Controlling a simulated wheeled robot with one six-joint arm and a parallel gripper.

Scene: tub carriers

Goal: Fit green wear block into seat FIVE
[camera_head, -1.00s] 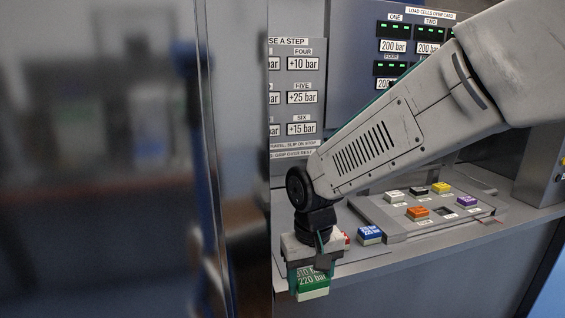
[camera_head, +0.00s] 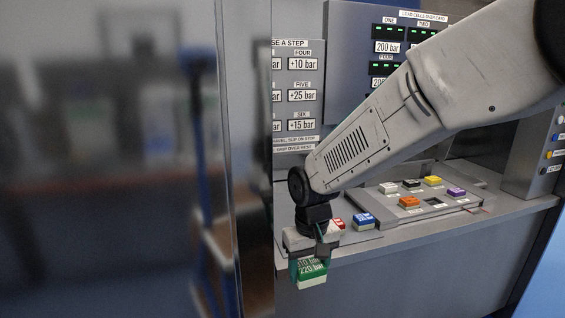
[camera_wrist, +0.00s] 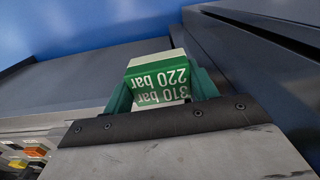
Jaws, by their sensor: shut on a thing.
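The green wear block (camera_head: 312,272) is in my gripper (camera_head: 309,262), held in front of the bench's front edge at the left end. In the wrist view the block (camera_wrist: 158,80) sits between the green fingers of my gripper (camera_wrist: 162,88), and its label reads 310 bar and 220 bar. The seat plate (camera_head: 385,214) lies on the bench to the right, apart from the gripper. It carries white, black, yellow, orange and purple blocks. A dark empty seat (camera_head: 436,203) shows between the orange and purple blocks. The seat numbers are too small to read.
A blue block (camera_head: 363,221) and a red block (camera_head: 338,224) sit on the bench (camera_head: 440,228) between my gripper and the plate. A step card (camera_head: 299,95) and a load panel (camera_head: 385,45) stand behind. A pale upright edge (camera_head: 224,150) stands close on the left.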

